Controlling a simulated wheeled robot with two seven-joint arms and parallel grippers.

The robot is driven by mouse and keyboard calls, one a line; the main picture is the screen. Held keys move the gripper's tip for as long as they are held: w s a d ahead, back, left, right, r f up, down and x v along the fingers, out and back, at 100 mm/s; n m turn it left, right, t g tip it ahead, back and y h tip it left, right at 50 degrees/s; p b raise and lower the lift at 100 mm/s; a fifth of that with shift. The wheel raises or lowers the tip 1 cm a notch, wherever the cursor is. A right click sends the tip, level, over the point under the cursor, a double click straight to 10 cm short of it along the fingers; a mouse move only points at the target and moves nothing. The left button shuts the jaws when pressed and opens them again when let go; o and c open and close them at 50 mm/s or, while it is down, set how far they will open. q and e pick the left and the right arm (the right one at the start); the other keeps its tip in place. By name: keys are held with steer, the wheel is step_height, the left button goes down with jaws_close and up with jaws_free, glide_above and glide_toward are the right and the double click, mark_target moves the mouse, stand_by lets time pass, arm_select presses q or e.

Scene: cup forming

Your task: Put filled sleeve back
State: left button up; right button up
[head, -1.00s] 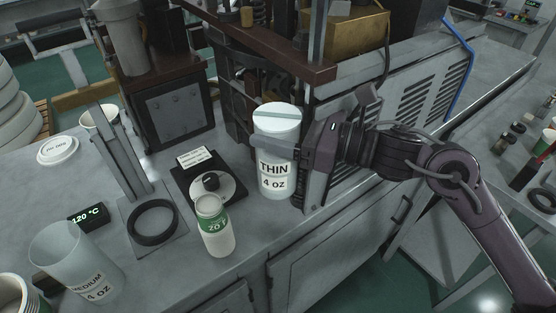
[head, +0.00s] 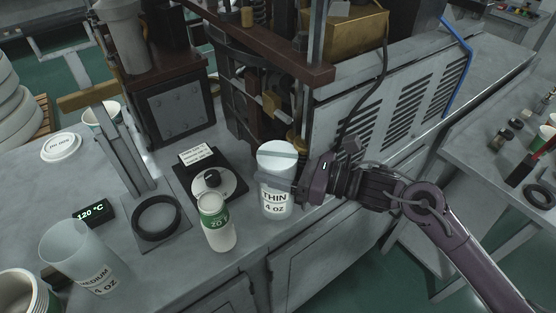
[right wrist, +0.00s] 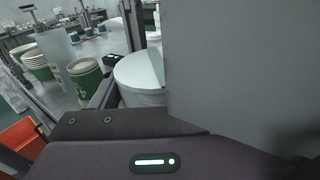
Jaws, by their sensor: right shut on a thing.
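The filled sleeve (head: 277,160) is a white cylinder with a flat pale top, labelled THIN 4 OZ. It stands upright at the right front part of the bench. My right gripper (head: 284,183) comes in from the right and is shut on its side, with a finger across the label. In the right wrist view the sleeve's round white top (right wrist: 140,72) shows beside the gripper. Whether its base touches the bench is hard to tell. My left gripper is not in view.
A white and green bottle (head: 216,222) stands left of the sleeve, near a black dial unit (head: 220,188). A clear MEDIUM 4 OZ sleeve (head: 75,257) and a black ring (head: 157,217) are farther left. The dark machine (head: 180,108) rises behind.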

steer(key=shift+f, duration=0.15)
steer(key=o, duration=1.4)
steer(key=shift+r+p, duration=0.35)
steer(key=shift+p, duration=0.05)
steer(key=d, duration=0.1)
steer(key=b, duration=0.1)
steer(key=s+d+f+b, duration=0.1)
steer(key=shift+d, duration=0.35)
steer(key=b+v, duration=0.1)
steer(key=v, duration=0.2)
steer(key=b+v, duration=0.1)
steer(key=v, duration=0.2)
steer(key=b+v, duration=0.1)
steer(key=v, duration=0.2)
steer(key=shift+r, duration=0.4)
